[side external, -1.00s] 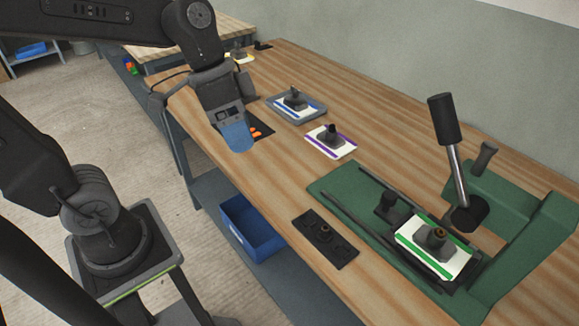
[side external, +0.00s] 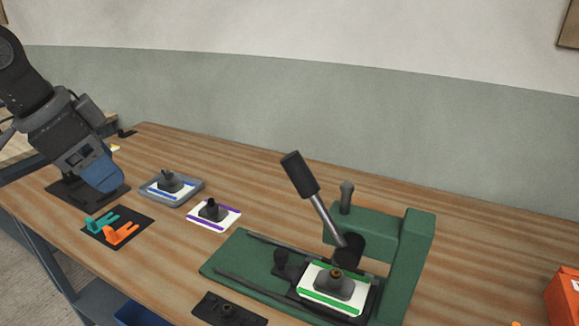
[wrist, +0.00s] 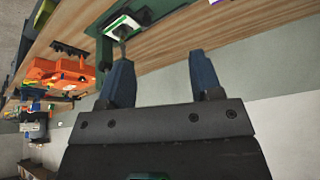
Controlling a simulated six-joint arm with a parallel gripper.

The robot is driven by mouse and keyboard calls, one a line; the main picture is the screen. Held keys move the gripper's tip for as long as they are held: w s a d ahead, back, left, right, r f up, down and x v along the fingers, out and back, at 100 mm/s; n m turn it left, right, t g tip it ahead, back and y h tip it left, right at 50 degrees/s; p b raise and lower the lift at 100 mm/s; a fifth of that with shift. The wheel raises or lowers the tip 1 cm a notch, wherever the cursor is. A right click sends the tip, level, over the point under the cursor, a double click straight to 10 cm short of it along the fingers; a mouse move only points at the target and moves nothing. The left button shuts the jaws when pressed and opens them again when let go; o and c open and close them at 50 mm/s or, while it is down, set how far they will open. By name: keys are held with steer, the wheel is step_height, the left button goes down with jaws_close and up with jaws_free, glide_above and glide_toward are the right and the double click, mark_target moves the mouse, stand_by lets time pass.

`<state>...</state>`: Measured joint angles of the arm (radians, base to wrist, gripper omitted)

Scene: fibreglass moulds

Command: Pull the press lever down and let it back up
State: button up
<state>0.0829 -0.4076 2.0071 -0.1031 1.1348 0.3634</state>
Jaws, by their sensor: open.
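The green press (side external: 408,240) stands on the bench at the right. Its lever (side external: 298,172), a metal rod with a thick black grip, is raised and leans up to the left from a dark hub. Under it, a white plate with green stripes (side external: 335,302) and a dark knobbed block lies on the press bed. My gripper (side external: 106,182), with blue fingers, is at the far left, well away from the lever. In the wrist view my gripper (wrist: 162,78) has its fingers apart with nothing between them. Part of the press base (wrist: 106,48) shows beyond the left finger.
A blue-striped plate in a grey-blue tray (side external: 199,190) and a purple-striped plate (side external: 226,220) lie between my gripper and the press. Teal and orange clips (side external: 122,234) lie on a black mat. An orange bin (side external: 566,295) is at the right edge. Bench behind the plates is clear.

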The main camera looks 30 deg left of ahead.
steer(key=w+d+r+m+g+h, duration=0.2)
steer(key=w+d+r+m, duration=0.5)
steer(key=w+r, duration=0.15)
steer(key=m+g+h, duration=0.1)
steer(key=m+g, duration=0.1)
steer(key=m, duration=0.6)
glide_toward(294, 165)
steer(key=x, duration=0.7)
steer(key=w+a+x, duration=0.1)
steer(key=x, duration=0.2)
steer(key=shift+w+d+f, duration=0.15)
steer(key=shift+d+f, duration=0.05)
steer(key=shift+f, duration=0.3)
jaws_close()
